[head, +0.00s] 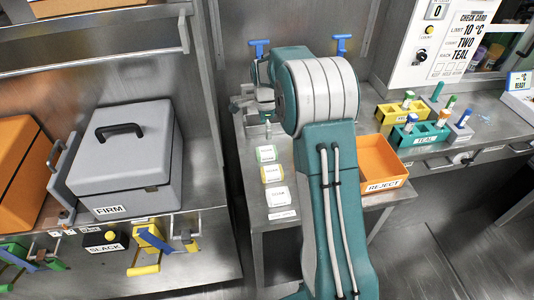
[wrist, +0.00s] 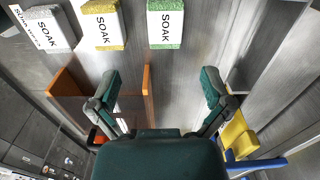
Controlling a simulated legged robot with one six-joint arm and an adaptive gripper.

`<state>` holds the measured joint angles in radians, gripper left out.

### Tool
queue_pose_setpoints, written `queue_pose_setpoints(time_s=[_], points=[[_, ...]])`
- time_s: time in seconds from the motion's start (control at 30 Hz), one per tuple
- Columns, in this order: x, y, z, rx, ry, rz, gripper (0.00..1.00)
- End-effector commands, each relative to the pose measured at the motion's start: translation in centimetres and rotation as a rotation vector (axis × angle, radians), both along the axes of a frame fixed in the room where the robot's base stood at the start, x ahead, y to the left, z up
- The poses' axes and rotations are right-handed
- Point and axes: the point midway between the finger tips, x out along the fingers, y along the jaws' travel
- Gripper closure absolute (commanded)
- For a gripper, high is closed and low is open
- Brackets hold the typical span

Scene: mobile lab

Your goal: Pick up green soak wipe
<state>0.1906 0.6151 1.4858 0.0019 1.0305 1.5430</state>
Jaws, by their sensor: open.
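The green soak wipe (head: 267,154) is a small block with a white SOAK label, the farthest of three in a row on the steel bench. In the wrist view the green wipe (wrist: 165,24) is at the top middle, ahead of my fingers and apart from them. My gripper (wrist: 162,82) is open with nothing between its fingers. In the head view my gripper (head: 266,120) is above the bench on the far side of the green wipe, partly hidden by my arm.
An orange REJECT bin (head: 382,165) stands right of my arm. A grey FIRM case (head: 125,160) is on the left bench. A yellow rack (head: 395,113) and teal rack (head: 420,133) stand right.

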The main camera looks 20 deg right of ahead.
Motion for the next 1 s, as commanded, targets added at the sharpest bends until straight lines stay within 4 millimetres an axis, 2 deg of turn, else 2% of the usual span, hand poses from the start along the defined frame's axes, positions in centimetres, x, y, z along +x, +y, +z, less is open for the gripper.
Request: queue_pose_setpoints(time_s=[0.17,0.4,0.67,0.9,1.0], points=[[0.4,-0.1,-1.8,0.000,0.013,-0.040,0.00],[0.4,-0.1,-5.6,0.000,0.013,-0.038,0.00],[0.6,-0.2,-7.4,0.001,0.011,-0.037,0.00],[0.9,-0.2,-11.0,0.000,0.013,-0.037,0.00],[0.9,-0.2,-11.7,0.001,0.011,-0.036,0.00]])
